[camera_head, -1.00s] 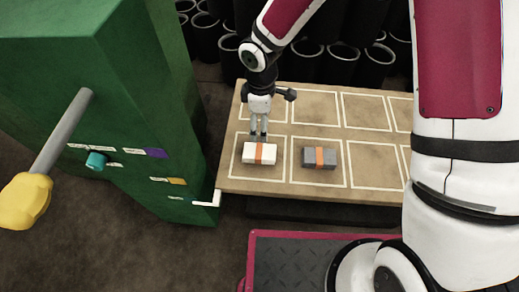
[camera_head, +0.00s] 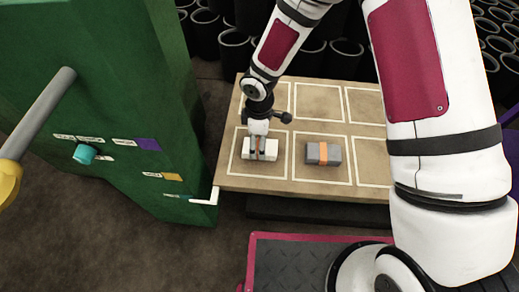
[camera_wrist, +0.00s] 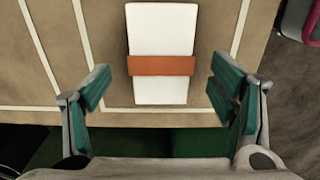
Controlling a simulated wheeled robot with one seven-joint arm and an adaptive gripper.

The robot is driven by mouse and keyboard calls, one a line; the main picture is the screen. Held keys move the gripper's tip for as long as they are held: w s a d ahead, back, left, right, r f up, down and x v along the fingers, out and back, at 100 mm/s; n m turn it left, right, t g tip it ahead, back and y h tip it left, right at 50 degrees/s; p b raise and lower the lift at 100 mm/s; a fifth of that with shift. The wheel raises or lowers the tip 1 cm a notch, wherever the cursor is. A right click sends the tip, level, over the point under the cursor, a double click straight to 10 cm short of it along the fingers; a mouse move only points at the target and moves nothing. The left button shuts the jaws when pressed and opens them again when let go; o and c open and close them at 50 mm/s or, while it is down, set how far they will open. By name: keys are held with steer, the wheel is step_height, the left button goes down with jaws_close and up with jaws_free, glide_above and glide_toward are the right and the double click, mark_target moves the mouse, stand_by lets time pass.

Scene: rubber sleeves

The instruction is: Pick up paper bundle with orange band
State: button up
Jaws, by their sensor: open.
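The white paper bundle with an orange band (camera_head: 246,149) lies flat in the near-left marked square of the table. It also shows in the wrist view (camera_wrist: 161,30), with its band running across it. My gripper (camera_head: 260,154) is open just above the bundle and covers its middle in the head view. In the wrist view the two green-padded fingers (camera_wrist: 160,90) stand apart on either side of the bundle's near part, with a gap on each side.
A grey block with an orange band (camera_head: 323,153) lies in the square to the right. The tan table (camera_head: 300,189) has white outlined squares, the others in view empty. A green cabinet (camera_head: 120,60) with a protruding handle stands at left. Black cylinders (camera_head: 343,60) stand behind the table.

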step_height(320, 180, down, 3)
steer(key=shift+f+b, duration=0.2)
steer(key=shift+b, duration=0.45)
steer(key=c, duration=1.3)
steer(key=shift+r, duration=0.15)
